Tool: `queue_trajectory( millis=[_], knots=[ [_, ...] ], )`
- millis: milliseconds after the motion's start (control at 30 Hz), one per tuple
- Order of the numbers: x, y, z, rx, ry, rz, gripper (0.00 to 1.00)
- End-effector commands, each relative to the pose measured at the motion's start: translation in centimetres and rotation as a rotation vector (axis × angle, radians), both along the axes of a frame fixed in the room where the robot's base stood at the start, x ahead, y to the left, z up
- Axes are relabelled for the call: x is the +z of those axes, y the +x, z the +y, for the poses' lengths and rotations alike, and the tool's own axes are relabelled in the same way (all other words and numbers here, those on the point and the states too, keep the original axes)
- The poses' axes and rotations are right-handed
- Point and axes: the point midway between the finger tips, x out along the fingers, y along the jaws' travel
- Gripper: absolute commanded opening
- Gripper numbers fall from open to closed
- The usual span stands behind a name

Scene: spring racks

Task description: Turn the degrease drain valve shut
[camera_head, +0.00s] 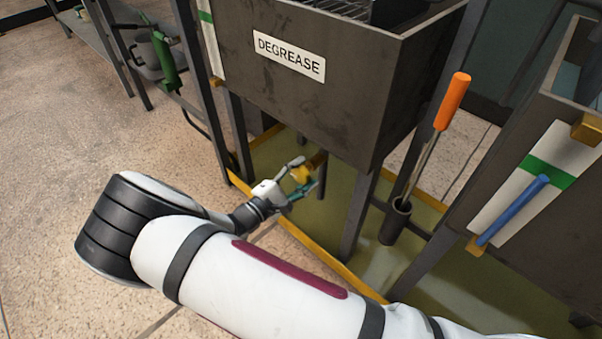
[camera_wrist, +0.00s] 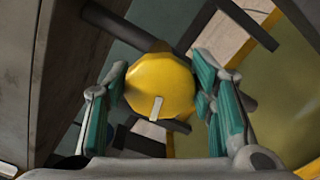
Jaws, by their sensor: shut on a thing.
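The dark DEGREASE tank (camera_head: 300,85) stands on legs, with its name on a white label. Under its front side is the drain valve, with a round yellow knob (camera_wrist: 160,88) that carries a pale pointer mark near its lower edge in the wrist view. The knob also shows small in the head view (camera_head: 301,174), partly covered by the fingers. My gripper (camera_head: 298,185) reaches in under the tank. In the wrist view its teal-padded fingers (camera_wrist: 163,95) stand on the left and right of the knob and are shut on it.
A yellow-edged greenish floor tray (camera_head: 420,268) lies under the tanks. An orange-handled tool (camera_head: 453,102) stands in a dark tube (camera_head: 396,222) right of the tank. A second tank with a blue handle (camera_head: 513,210) is at the right. Open floor (camera_head: 70,180) lies left.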

Motion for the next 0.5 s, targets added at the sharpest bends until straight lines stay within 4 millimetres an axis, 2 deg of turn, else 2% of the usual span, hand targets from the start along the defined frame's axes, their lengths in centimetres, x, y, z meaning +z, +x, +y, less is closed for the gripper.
queue_trajectory(
  millis=[500],
  knots=[
    [-0.33, -0.07, -0.03, 0.002, 0.387, -0.301, 0.22]
  ],
)
